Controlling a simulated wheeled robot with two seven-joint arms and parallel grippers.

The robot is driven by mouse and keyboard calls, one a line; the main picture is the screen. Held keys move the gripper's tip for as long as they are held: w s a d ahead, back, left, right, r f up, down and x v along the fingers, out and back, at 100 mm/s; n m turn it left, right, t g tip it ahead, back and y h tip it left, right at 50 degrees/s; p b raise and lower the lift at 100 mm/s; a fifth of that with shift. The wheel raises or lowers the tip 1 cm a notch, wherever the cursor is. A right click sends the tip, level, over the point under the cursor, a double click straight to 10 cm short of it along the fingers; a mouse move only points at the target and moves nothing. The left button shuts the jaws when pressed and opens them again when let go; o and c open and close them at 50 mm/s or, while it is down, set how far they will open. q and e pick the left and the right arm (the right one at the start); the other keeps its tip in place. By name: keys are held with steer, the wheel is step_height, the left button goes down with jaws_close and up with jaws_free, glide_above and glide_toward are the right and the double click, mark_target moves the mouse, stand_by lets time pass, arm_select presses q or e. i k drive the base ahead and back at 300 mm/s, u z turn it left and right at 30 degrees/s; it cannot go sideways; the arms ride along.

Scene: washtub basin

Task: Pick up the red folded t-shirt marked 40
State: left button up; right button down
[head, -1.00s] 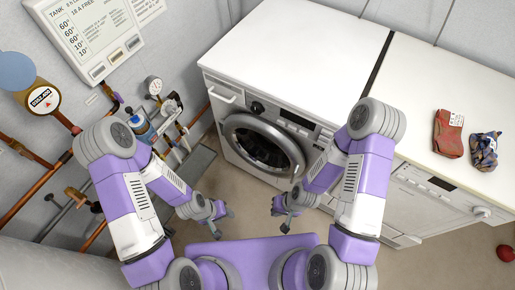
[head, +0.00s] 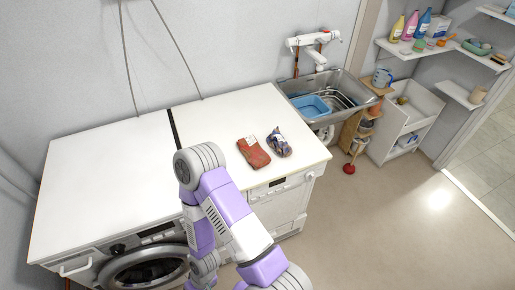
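The red folded t-shirt (head: 254,154) lies on the white worktop to the right of my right arm, near the front edge. A small white label shows at its top, but its number is too small to read. My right arm is bent in front of the machines, with its wrist low before the washing machine. The fingers of my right gripper are not clear to see, and no gripper touches the shirt. My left gripper is out of view.
A dark patterned folded cloth (head: 279,144) lies close to the right of the shirt. The white worktop (head: 215,113) is otherwise clear. A metal sink (head: 352,88) with a blue basin (head: 310,106) stands to the right. Open floor (head: 400,220) lies at the right front.

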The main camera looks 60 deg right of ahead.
mark_target(258, 158)
steer(key=z, duration=1.95)
